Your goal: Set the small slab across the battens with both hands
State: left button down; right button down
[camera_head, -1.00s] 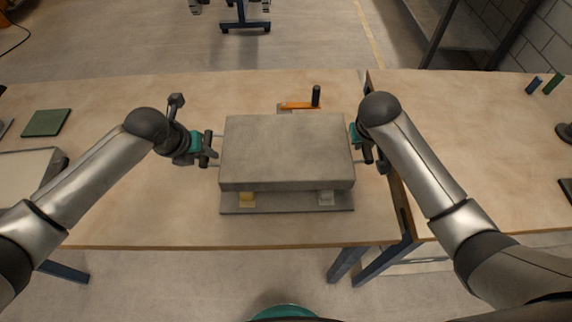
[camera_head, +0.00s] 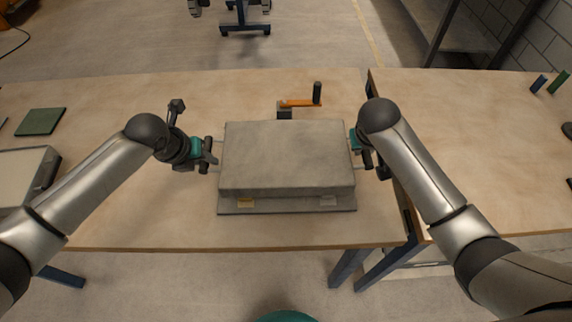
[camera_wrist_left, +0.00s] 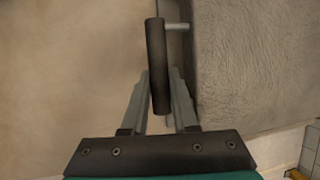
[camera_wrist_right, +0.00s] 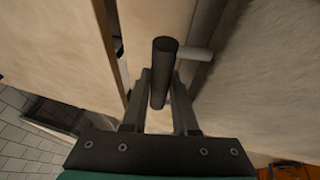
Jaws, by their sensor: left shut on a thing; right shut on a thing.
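The grey slab (camera_head: 287,155) is level in the head view, over a grey bed plate (camera_head: 287,207). My left gripper (camera_head: 211,155) is shut on the dark left handle bar (camera_wrist_left: 156,65). My right gripper (camera_head: 364,154) is shut on the dark right handle bar (camera_wrist_right: 163,72). The slab's side also shows in the left wrist view (camera_wrist_left: 255,60). The battens' rear parts are hidden.
An orange crank (camera_head: 298,103) with a black knob stands just behind the slab. A green pad (camera_head: 41,121) and a pale box (camera_head: 22,175) lie at the left. A second table (camera_head: 480,150) adjoins at the right, beyond a gap. The tabletop left of the slab is mostly clear.

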pick_arm(q)
jog(key=shift+w+f+b, duration=0.15)
jog(key=shift+f+b, duration=0.45)
jog(key=shift+b, duration=0.05)
pick_arm(e)
jog(key=shift+w+f, duration=0.1)
jog(key=shift+f, duration=0.5)
pick_arm(q)
jog(key=c, duration=1.1)
grip_release()
jog(key=shift+s+f, duration=0.15)
jog(key=shift+s, duration=0.05)
pick_arm(e)
jog(key=c, duration=1.1)
grip_release()
jog(key=shift+f, duration=0.1)
pick_arm(q)
jog(key=o, duration=0.4)
pick_arm(e)
jog(key=o, duration=0.4)
pick_arm(q)
jog(key=shift+v, duration=4.05)
pick_arm(e)
jog(key=shift+s, duration=0.2)
jog(key=v, duration=1.2)
pick_arm(q)
jog(key=shift+s, duration=0.1)
pick_arm(e)
jog(key=shift+f, duration=0.1)
